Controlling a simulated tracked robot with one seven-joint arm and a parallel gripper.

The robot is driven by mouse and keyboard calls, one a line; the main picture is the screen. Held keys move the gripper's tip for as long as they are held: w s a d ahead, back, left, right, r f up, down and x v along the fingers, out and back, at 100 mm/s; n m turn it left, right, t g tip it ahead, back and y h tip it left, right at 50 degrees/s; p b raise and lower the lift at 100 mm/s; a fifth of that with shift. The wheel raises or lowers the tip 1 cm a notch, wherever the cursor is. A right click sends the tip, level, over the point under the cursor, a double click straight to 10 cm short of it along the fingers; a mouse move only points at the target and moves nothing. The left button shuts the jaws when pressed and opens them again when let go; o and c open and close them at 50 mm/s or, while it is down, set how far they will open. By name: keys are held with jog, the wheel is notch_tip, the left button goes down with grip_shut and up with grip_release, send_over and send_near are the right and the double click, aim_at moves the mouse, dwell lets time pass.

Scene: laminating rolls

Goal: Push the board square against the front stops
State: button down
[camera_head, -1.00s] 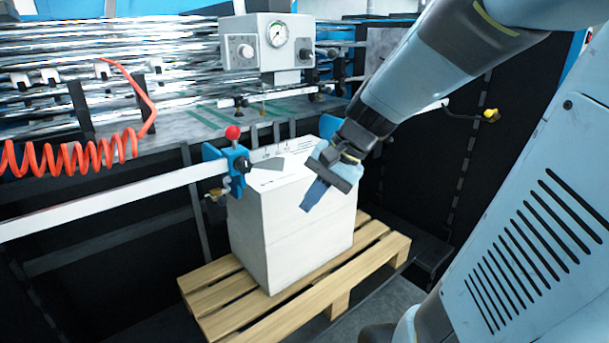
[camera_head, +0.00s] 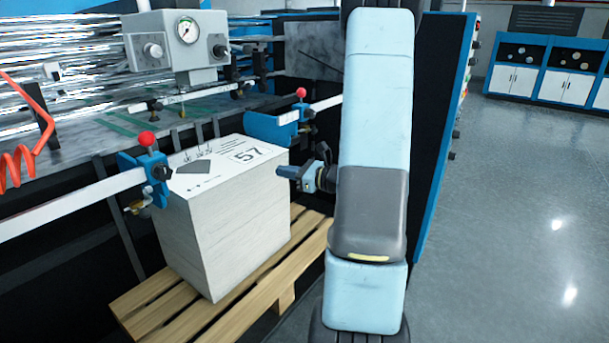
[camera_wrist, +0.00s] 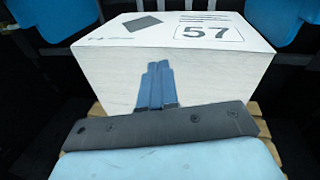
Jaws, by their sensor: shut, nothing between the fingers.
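The board is a tall white stack of sheets (camera_head: 222,205) with a printed "57" label and a dark grey patch on top. It stands upright on a wooden pallet. Two blue stops with red knobs, the left one (camera_head: 146,178) and the right one (camera_head: 275,128), sit at the stack's far edge. My gripper (camera_head: 284,172) is shut and empty, level with the upper part of the stack's right-hand face. In the wrist view the stack (camera_wrist: 215,82) lies straight ahead of the closed blue fingers (camera_wrist: 157,82). I cannot tell whether they touch it.
The pallet (camera_head: 262,292) carries the stack. White rails (camera_head: 75,200) run along the machine front, beneath a grey gauge box (camera_head: 178,45). A red coiled hose (camera_head: 18,160) hangs at the left. Open floor (camera_head: 530,220) lies to the right.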

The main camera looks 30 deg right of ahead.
aim_at(265, 162)
jog(key=d+f+m+t+h, duration=0.2)
jog(key=d+f+m+h, duration=0.15)
jog(key=d, duration=0.25)
jog(key=shift+y, duration=0.35)
jog(key=shift+r+x, duration=0.1)
jog(key=shift+x, duration=3)
jog(key=shift+r+x, duration=0.15)
jog(key=shift+x, duration=2.9)
jog(key=shift+w+a, duration=0.1)
jog(key=shift+w, duration=0.05)
jog(key=v, duration=0.7)
jog(key=shift+r, duration=0.1)
